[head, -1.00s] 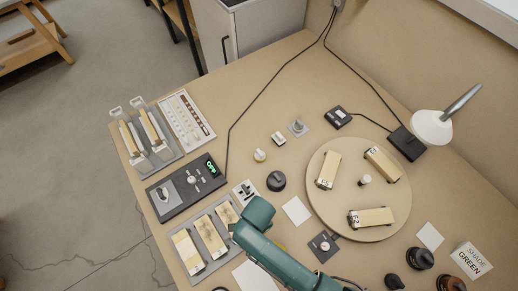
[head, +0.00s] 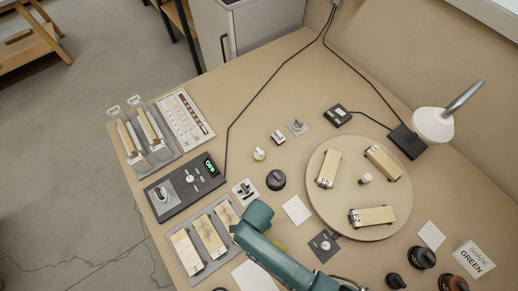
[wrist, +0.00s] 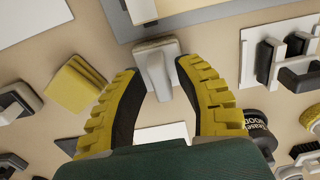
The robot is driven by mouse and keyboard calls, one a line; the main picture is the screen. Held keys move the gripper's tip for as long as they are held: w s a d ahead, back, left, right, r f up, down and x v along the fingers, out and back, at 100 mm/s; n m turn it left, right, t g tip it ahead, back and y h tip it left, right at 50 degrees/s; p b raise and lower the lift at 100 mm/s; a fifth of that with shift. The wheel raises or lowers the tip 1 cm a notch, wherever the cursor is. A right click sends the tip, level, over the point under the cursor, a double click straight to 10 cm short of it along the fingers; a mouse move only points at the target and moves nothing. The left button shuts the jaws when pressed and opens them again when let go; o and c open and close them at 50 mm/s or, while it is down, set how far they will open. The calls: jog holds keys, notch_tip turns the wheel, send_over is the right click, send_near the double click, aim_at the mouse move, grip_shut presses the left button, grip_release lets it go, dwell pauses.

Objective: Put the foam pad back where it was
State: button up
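In the head view only a sliver of yellow (head: 281,246) shows beside my arm. My gripper (wrist: 157,72) has its two yellow, black-lined fingers spread apart. A pale grey block-like piece (wrist: 155,62) shows between the fingertips, with gaps at its sides; I cannot tell its height. My arm hides the gripper in the head view.
A grey tray of wooden blocks (head: 183,278) lies left of my arm. A switch panel (head: 244,193) and black knob (head: 276,180) stand close by. A round turntable (head: 340,215) carries more blocks. A white card (head: 297,210) lies flat.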

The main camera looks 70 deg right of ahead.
notch_tip(320, 180, up, 12)
jog(key=p, duration=0.3)
jog(key=w+a+r+n+t+h, duration=0.1)
jog(key=w+r+n+t, duration=0.5)
jog(key=w+r, duration=0.65)
jog(key=w+r+n+t+h, duration=0.1)
jog(key=w+r+n+t, duration=0.5)
jog(key=w+r, duration=0.65)
jog(key=s+a+r+n+t, duration=0.2)
jog(key=r+n+t, duration=0.1)
jog(key=r, duration=0.8)
jog(key=s+a+r+n+t+y, duration=0.1)
jog(key=r+n, duration=0.4)
jog(key=r, duration=0.6)
jog(key=s+a+r+n+t, duration=0.3)
jog(key=a+r+n+t, duration=0.1)
jog(key=r, duration=0.7)
jog(key=shift+a+r+n+t+y, duration=0.2)
jog(key=shift+r+n+t+y, duration=0.3)
jog(key=shift+t, duration=0.6)
jog(key=shift+s+f, duration=0.1)
jog(key=shift+f, duration=0.05)
